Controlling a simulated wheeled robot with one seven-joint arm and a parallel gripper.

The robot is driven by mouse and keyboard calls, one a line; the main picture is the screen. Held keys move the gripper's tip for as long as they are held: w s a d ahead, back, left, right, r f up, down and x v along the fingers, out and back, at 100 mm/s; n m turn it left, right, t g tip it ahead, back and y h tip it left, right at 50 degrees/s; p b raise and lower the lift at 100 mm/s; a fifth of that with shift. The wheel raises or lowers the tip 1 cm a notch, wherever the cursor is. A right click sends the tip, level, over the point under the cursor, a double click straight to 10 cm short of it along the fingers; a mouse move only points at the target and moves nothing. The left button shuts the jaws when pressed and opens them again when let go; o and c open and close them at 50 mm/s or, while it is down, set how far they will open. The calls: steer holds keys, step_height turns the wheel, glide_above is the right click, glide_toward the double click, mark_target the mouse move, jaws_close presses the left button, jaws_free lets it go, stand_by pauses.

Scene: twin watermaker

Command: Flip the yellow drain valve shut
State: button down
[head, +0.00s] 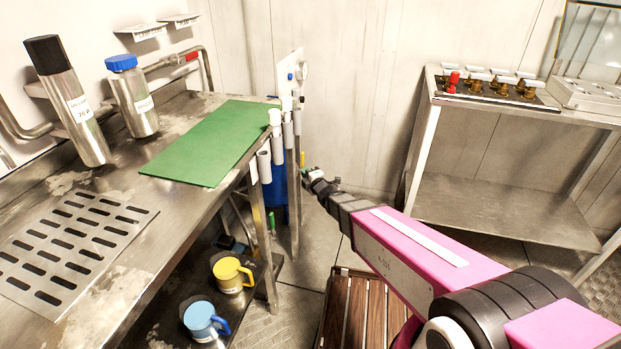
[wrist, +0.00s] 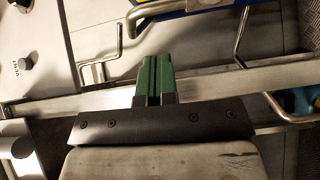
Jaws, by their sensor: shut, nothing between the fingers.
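My gripper (head: 308,172) is at the end of my pink arm, beside the metal posts at the bench's far end. In the wrist view its green fingers (wrist: 154,62) are together and empty. A small yellow piece (head: 302,158) shows by the posts, close to the gripper; I cannot tell whether it is the drain valve. The wrist view shows a yellow edge with blue (wrist: 150,14) at the top, beyond the fingertips, and bent metal rods beside it. No valve handle can be made out clearly. A blue tank (head: 274,190) stands behind the posts, partly hidden.
The steel bench (head: 105,190) on the left carries a green mat (head: 212,142) and two bottles. Yellow (head: 232,274) and blue (head: 202,320) mugs sit on its lower shelf. A wooden slatted seat (head: 350,310) stands below my arm. A steel table (head: 500,205) is at right.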

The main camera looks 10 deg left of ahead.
mark_target(303, 163)
steer(key=w+a, duration=0.1)
steer(key=w, duration=0.1)
steer(key=w+a, duration=0.1)
steer(key=w, duration=0.3)
steer(key=shift+w+a+f, duration=0.15)
steer(key=shift+w+a, duration=0.15)
steer(key=shift+a, duration=0.1)
steer(key=shift+w, duration=0.4)
